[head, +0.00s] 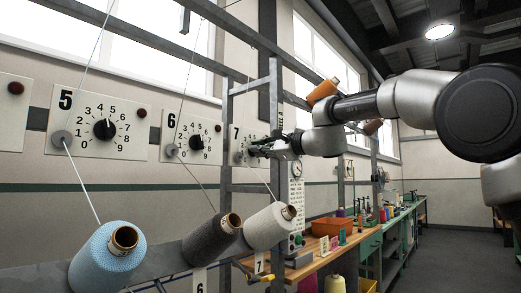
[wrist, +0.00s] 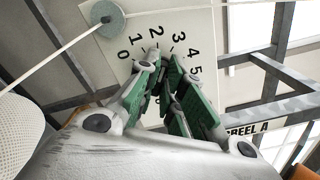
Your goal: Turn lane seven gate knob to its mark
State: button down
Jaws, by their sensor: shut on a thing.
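The lane seven dial plate (head: 237,143) is on the wall at the middle of the head view, mostly behind my gripper. In the wrist view the plate (wrist: 195,22) shows the numbers 0 to 5 around an arc. My gripper (head: 259,149) reaches the plate from the right. In the wrist view its green-padded fingers (wrist: 163,88) are closed in at the dial's centre, around the lane seven gate knob. The knob is almost wholly hidden by the fingers, so its pointer direction cannot be read. I cannot make out its mark.
Lane five (head: 77,143) and lane six (head: 185,151) plates are to the left. Threads run down to blue (head: 107,258), dark grey (head: 208,240) and white (head: 266,228) cones. A grey metal upright (head: 275,130) stands close to my gripper. A grey thread disc (wrist: 103,18) is beside the fingers.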

jog(key=shift+f+n, duration=0.15)
jog(key=shift+n, duration=2.45)
jog(key=shift+f+n, duration=0.2)
jog(key=shift+n, duration=2.4)
jog(key=shift+f+n, duration=0.15)
jog(key=shift+n, duration=2.45)
jog(key=c, duration=1.5)
grip_release()
jog(key=shift+c, duration=0.2)
jog(key=shift+d+r, duration=0.1)
jog(key=v, duration=1.2)
